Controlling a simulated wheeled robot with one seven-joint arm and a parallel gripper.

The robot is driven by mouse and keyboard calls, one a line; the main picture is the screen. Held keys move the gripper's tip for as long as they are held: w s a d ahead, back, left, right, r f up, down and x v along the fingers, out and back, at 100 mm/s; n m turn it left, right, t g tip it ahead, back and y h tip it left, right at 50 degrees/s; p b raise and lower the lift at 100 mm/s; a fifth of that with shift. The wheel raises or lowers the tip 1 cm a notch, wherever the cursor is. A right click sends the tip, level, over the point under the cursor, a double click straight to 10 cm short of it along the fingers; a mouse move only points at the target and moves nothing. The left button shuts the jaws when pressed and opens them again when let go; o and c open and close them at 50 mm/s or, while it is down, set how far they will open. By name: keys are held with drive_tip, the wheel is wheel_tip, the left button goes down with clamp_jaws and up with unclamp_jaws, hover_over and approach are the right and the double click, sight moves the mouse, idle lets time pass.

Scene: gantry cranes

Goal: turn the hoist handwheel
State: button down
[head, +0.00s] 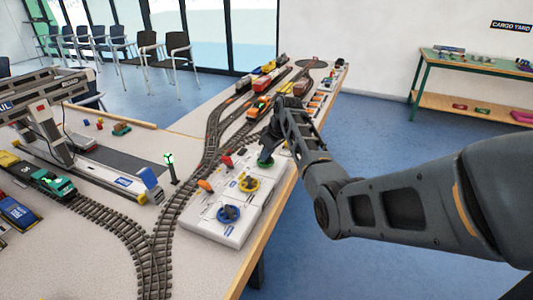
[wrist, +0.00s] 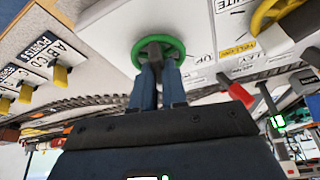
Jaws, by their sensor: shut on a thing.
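A green handwheel (wrist: 178,42) with a dark grey hub part shows in the wrist view, on a white control panel. An "UP" label is printed beside it. My gripper (wrist: 157,68) is shut on the grey part in the middle of the green wheel, with the blue-grey fingers on either side. In the head view my gripper (head: 267,152) comes down on the far end of the control panel (head: 205,225) and hides most of the green wheel (head: 266,164). I cannot read a hoist label.
A yellow wheel (head: 249,184) and a blue wheel (head: 229,214) sit nearer on the panel. A red lever (head: 227,160) and an orange lever (head: 205,184) stand on its left side. Tracks and a gantry crane (head: 45,125) fill the table to the left.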

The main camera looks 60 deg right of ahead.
drive_tip(key=shift+d+n+y+b, duration=0.1)
drive_tip(key=shift+n+y+b, duration=0.4)
drive_tip(key=shift+n, duration=0.9)
drive_tip(key=shift+w, duration=0.1)
drive_tip(key=c, duration=1.2)
unclamp_jaws()
drive_tip(key=shift+o, duration=0.2)
drive_tip(key=shift+r, duration=0.1)
drive_tip(key=v, duration=0.7)
drive_tip(key=shift+r, duration=0.3)
drive_tip(key=shift+o, duration=0.3)
drive_tip(key=shift+d, duration=0.1)
